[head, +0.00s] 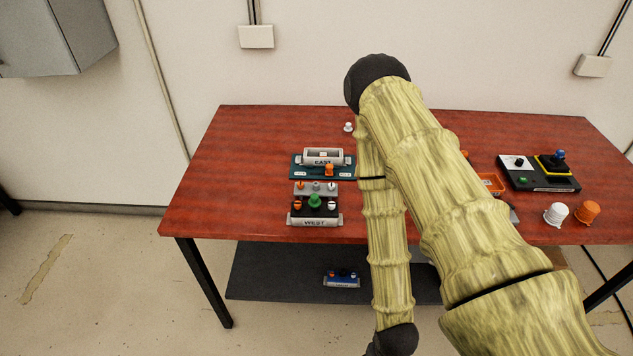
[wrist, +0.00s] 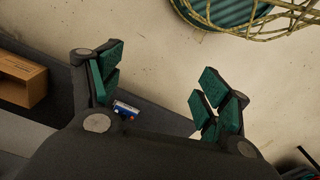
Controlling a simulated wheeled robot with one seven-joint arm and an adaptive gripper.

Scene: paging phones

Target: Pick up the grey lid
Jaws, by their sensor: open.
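I cannot tell for sure which thing is the grey lid. In the head view, a pale grey cover marked EAST (head: 323,157) sits on a teal base at the left of the red table. A grey bar marked WEST (head: 314,222) lies along the front of a black unit just nearer. A small grey piece (head: 513,213) shows beside my arm, partly hidden by it. My gripper (wrist: 160,88) is open and empty in the wrist view, its green-padded fingers wide apart. It points at the floor and lower shelf, away from the tabletop units.
The red table (head: 240,140) has white (head: 556,213) and orange (head: 587,211) cups and a black control box (head: 538,174) at right. A blue device (wrist: 125,109) lies on the dark lower shelf, near a wooden box (wrist: 22,80). A wire basket (wrist: 245,15) shows at top right.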

